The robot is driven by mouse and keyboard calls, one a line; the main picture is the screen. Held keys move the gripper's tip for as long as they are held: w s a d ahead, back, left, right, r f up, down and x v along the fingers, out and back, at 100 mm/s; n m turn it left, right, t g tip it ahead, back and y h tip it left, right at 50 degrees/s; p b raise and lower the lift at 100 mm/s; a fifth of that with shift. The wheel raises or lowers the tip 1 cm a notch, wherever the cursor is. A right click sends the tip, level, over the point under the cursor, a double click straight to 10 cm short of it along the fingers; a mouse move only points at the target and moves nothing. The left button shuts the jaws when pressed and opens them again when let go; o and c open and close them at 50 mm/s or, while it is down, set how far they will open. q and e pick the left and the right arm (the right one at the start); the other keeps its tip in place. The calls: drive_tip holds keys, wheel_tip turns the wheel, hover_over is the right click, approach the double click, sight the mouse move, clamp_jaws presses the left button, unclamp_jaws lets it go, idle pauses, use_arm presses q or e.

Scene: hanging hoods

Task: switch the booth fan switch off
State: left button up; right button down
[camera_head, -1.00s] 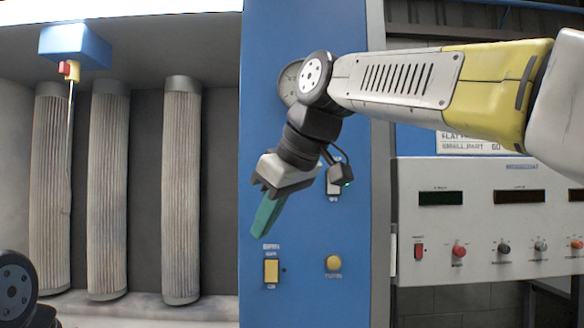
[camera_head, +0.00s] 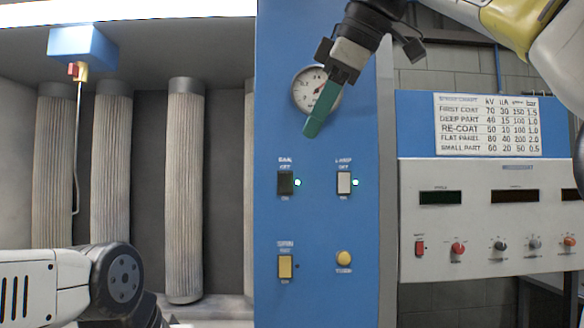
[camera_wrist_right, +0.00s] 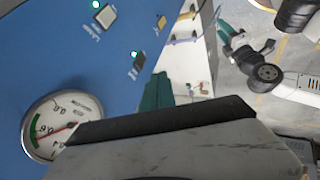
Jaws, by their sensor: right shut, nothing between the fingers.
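The blue panel (camera_head: 310,215) carries a black rocker switch (camera_head: 285,183) at upper left, under a blurred label that seems to read "FAN". A green lamp (camera_head: 298,183) beside it is lit. The same dark switch shows in the right wrist view (camera_wrist_right: 138,66) with its lit lamp. My right gripper (camera_head: 313,128) is shut and empty, its teal fingers pointing down-left, above the switch in the picture and in front of the gauge's lower edge. Its fingers also show in the right wrist view (camera_wrist_right: 158,92). My left gripper (camera_wrist_right: 226,30) shows small in the right wrist view, its jaws unclear.
A white switch (camera_head: 344,183) with a lit green lamp sits right of the black one. A yellow switch (camera_head: 285,266) and a yellow button (camera_head: 344,258) are below. The gauge (camera_head: 316,90) is above. A control console (camera_head: 470,220) stands right; pleated filters (camera_head: 186,190) hang left.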

drive_tip(key=shift+w+f, duration=0.1)
approach(281, 185)
drive_tip(key=f, duration=0.1)
drive_tip(key=a+f, duration=0.1)
drive_tip(key=f, duration=0.1)
drive_tip(key=w+a+f, duration=0.1)
drive_tip(key=shift+a+f, duration=0.1)
drive_tip(key=shift+f, duration=0.25)
drive_tip(key=shift+w+r, duration=0.1)
drive_tip(key=shift+w, duration=0.4)
drive_tip(key=shift+w+r, duration=0.1)
drive_tip(key=shift+w, duration=0.15)
